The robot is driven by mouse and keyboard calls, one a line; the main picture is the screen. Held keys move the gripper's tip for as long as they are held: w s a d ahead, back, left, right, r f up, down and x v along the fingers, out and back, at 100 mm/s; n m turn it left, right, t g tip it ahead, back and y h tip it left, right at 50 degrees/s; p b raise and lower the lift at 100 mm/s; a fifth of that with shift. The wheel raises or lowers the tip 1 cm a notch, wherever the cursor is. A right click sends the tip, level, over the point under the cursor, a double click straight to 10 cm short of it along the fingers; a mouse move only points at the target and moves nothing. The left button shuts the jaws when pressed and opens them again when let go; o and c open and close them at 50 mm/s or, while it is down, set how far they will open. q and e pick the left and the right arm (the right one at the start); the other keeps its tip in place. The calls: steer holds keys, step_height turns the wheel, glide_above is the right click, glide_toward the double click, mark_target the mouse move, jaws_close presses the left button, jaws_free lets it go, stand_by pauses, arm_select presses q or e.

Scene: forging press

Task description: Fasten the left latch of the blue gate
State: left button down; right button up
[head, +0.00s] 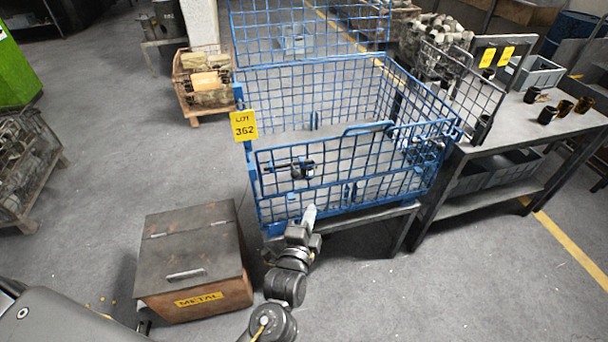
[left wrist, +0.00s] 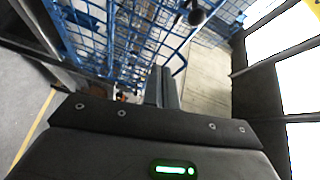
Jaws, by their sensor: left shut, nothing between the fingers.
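The blue gate (head: 350,172) is the front mesh panel of a blue wire cage (head: 310,92), and it stands upright. A dark latch fitting with a knob (head: 302,169) is at the gate's left part; whether it is engaged cannot be told. My left gripper (head: 309,214) is in front of the gate's lower edge, below the latch, shut and empty. In the left wrist view its closed fingers (left wrist: 161,87) point toward the blue mesh, and a dark round knob (left wrist: 197,17) shows beyond them. My right gripper is out of view.
A yellow lot tag (head: 243,125) hangs at the cage's left corner. A brown metal box (head: 190,258) stands on the floor at the left. A workbench (head: 540,125) with dark cups stands close to the cage's right. Floor in front is mostly clear.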

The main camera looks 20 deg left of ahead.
arm_select(q)
steer(key=r, duration=0.3)
steer(key=shift+a+r+t, duration=0.2)
steer(key=shift+r+t, duration=0.05)
steer(key=shift+t, duration=0.15)
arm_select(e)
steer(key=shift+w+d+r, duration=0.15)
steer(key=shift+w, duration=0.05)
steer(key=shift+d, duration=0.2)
arm_select(q)
steer(key=w+p, duration=0.2)
steer(key=w, duration=0.8)
steer(key=a, duration=0.2)
steer(key=s+a+p, duration=0.1)
steer(key=a, duration=0.1)
steer(key=shift+s+f, duration=0.15)
steer(key=shift+s, duration=0.05)
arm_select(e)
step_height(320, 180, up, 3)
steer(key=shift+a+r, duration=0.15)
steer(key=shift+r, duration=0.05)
arm_select(q)
steer(key=shift+a, duration=0.1)
